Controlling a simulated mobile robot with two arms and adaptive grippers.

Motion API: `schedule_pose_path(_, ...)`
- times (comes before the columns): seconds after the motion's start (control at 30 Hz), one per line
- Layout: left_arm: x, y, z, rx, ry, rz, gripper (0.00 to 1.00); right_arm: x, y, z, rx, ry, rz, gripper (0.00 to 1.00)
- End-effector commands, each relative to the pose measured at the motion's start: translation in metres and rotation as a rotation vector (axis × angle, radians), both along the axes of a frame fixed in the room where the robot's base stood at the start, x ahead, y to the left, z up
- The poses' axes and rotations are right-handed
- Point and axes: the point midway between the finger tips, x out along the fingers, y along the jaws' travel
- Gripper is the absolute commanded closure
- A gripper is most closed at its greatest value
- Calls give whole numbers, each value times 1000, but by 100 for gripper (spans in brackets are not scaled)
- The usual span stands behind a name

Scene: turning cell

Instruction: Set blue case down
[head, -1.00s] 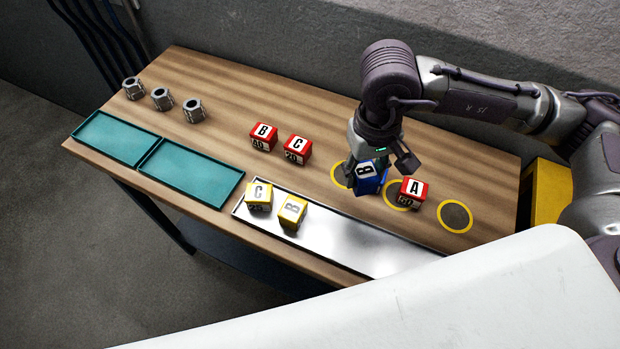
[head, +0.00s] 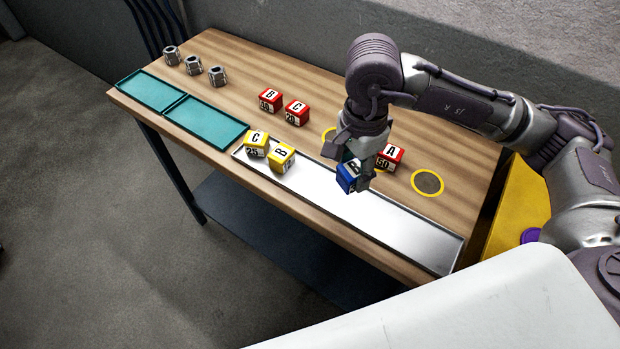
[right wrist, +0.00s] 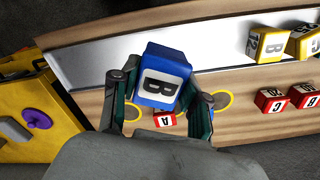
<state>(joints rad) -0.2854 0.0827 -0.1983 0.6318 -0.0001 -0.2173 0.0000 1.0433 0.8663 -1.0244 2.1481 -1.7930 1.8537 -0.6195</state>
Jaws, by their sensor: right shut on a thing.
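The blue case (head: 348,178), marked B on a white face, is held in my right gripper (head: 353,168). In the head view it shows over the back part of the metal tray (head: 410,231), above the surface. In the right wrist view the blue case (right wrist: 163,76) sits between the two fingers of the right gripper (right wrist: 160,90), with the tray behind it. The right gripper is shut on the case. My left gripper is not in view.
Two yellow cases (head: 270,151) stand at the tray's left end; its right part is bare. A red A case (head: 389,157) stands on a yellow ring beside my gripper. Two red cases (head: 283,107), teal trays (head: 205,122) and metal nuts (head: 194,65) are further left.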

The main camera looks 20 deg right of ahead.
Motion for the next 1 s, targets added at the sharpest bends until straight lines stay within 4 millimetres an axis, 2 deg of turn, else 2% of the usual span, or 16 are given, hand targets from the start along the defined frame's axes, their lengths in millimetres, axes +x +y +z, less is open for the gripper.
schedule_pose_path(0.1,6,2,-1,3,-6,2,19,4,-2,2,0,2,-193,95)
schedule_pose_path(0.2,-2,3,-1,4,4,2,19,5,-2,3,1,3,-288,95)
schedule_pose_path(0.37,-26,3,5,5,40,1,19,20,5,-4,1,7,-333,95)
schedule_pose_path(0.5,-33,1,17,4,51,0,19,47,20,-21,1,8,-331,95)
schedule_pose_path(0.8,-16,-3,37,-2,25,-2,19,100,47,-58,1,4,-330,95)
schedule_pose_path(1.0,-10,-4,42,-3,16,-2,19,109,51,-70,-1,5,-328,95)
